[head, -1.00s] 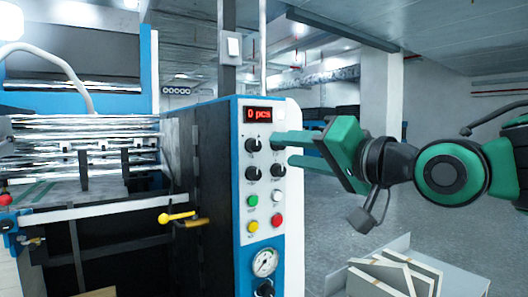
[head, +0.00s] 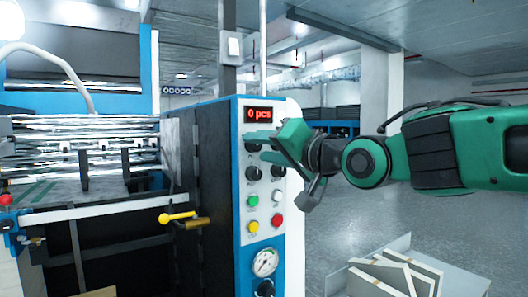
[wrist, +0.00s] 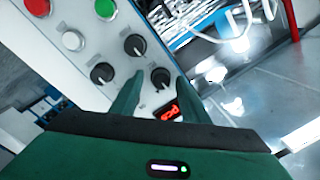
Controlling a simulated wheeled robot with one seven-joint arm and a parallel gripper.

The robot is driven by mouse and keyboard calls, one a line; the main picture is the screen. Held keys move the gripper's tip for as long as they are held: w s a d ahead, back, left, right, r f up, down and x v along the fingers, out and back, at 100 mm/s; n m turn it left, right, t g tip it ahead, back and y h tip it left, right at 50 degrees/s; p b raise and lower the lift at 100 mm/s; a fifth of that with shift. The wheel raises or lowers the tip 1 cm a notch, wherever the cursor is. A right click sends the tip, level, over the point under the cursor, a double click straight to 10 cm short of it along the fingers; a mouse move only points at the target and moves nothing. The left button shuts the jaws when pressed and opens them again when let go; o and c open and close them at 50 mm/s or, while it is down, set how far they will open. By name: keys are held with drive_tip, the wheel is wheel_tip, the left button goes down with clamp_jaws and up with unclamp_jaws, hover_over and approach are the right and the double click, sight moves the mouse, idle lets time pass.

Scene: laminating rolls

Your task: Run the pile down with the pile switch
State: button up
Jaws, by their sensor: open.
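My gripper (head: 257,140) is open in front of the upper knobs of the blue and white control panel (head: 242,222). In the wrist view its fingertips (wrist: 162,75) lie either side of the upper left black knob (wrist: 160,78); contact cannot be told. The lower left knob (head: 253,173) and lower right knob (head: 279,171) are clear of the fingers. The upper right knob is hidden behind my gripper. Labels are too small to read, so I cannot tell which knob is the pile switch. The red display (head: 258,114) reads 0 pcs.
Below the knobs are green (head: 253,201), white (head: 278,196), yellow (head: 253,227) and red (head: 278,221) buttons, and a gauge (head: 265,262). A yellow-handled lever (head: 177,217) juts out at left. Boards in an open box (head: 405,245) stand low at right.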

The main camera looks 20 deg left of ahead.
clamp_jaws()
